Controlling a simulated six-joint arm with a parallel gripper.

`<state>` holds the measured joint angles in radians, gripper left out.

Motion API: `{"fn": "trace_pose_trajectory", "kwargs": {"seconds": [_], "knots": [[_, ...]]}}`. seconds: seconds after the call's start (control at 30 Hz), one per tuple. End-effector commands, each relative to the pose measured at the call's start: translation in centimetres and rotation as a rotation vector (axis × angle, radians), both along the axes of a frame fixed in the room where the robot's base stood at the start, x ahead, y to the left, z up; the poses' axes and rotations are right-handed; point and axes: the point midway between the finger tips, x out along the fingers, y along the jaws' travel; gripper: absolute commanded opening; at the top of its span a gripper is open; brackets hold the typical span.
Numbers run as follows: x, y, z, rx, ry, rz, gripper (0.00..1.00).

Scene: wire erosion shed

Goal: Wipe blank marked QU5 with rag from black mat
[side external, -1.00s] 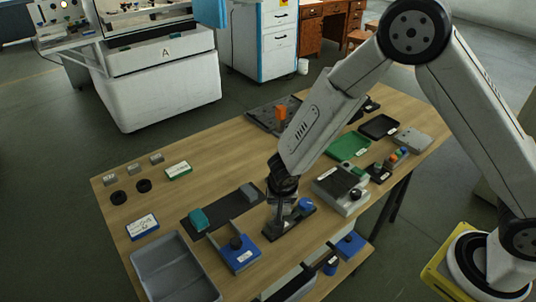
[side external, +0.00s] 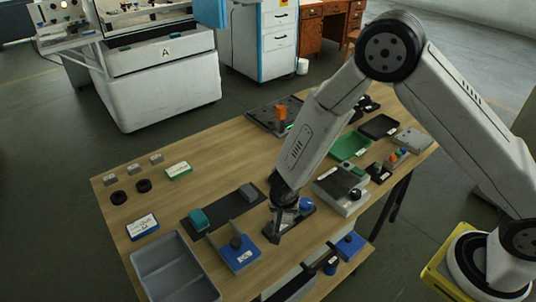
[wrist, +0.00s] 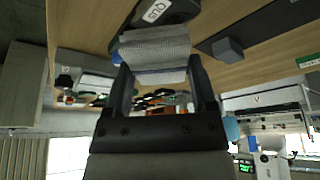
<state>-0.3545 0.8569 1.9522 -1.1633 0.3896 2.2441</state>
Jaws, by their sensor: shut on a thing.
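My gripper (side external: 281,226) is shut on a folded, pale grey streaked piece that looks like the rag (wrist: 155,50). Its lower edge looks bluish in the wrist view. A white label reading QU5 (wrist: 156,10) is on a dark part just beyond the rag in the wrist view. The blank itself is hidden behind the gripper and rag; I cannot tell whether the rag touches it. The black mat (side external: 222,208) lies left of the gripper and bears a teal piece (side external: 198,220) and a grey block (side external: 249,191).
A blue-based fixture (side external: 240,258) stands close in front of the mat. A grey-topped box (side external: 340,186) stands right of the gripper. A grey tray (side external: 172,268) is at the front left. Small grey blocks (side external: 133,169) and black rings (side external: 118,198) lie at the far left.

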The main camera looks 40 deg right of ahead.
Motion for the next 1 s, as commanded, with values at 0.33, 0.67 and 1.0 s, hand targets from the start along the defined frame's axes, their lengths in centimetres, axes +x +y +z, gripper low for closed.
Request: {"fn": "trace_pose_trajectory", "kwargs": {"seconds": [0.33,0.67,1.0], "knots": [[-0.1,0.0,-3.2,0.000,0.002,0.001,0.25],[2.4,0.0,-4.4,0.001,-0.001,-0.001,0.17],[3.2,0.0,-4.4,0.000,0.002,0.001,0.17]]}}
